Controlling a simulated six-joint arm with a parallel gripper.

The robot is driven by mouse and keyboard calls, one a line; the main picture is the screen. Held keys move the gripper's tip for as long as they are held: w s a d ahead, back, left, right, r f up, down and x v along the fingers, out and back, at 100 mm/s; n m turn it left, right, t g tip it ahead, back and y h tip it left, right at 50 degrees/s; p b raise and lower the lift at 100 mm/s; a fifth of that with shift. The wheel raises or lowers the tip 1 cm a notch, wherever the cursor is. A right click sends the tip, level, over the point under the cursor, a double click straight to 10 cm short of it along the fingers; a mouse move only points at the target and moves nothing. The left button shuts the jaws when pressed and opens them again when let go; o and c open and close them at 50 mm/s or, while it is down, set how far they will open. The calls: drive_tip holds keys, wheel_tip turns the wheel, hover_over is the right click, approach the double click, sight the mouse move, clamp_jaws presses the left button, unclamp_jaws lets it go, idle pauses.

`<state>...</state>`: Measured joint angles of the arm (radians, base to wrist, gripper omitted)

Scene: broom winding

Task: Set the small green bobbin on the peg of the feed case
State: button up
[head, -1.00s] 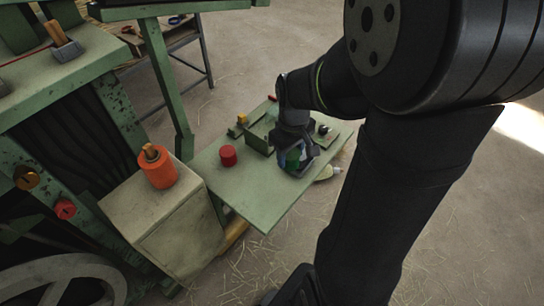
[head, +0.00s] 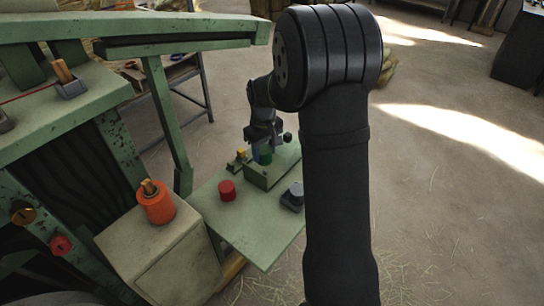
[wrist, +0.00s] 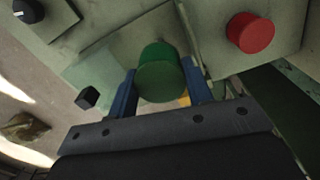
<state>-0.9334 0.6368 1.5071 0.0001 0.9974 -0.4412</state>
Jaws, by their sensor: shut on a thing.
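My gripper (head: 264,143) is shut on the small green bobbin (head: 265,158), pointing down over the green box on the bench. In the wrist view the green bobbin (wrist: 160,72) sits between my blue fingers, with its round end facing the camera. A pale cabinet (head: 175,236) stands at the left with an orange bobbin (head: 156,204) on it; a wooden peg end (head: 149,187) sticks out of its top. I cannot tell which body is the feed case. The gap between the green bobbin and the box is not clear.
A red cylinder (head: 227,190) stands on the green bench (head: 262,232), left of the green box (head: 262,178). A grey block with a dark knob (head: 293,197) lies at the bench's right. A black knob (head: 288,137) is by the box's back corner. A green post (head: 165,120) rises behind.

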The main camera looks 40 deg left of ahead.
sight(264, 159)
drive_tip(key=shift+a+f, duration=0.15)
drive_tip(key=shift+f, duration=2.75)
drive_tip(key=shift+f, duration=0.6)
drive_tip(key=o, duration=0.7)
drive_tip(key=shift+r, duration=5.5)
drive_tip(key=shift+f, duration=4.2)
drive_tip(key=shift+r, duration=0.1)
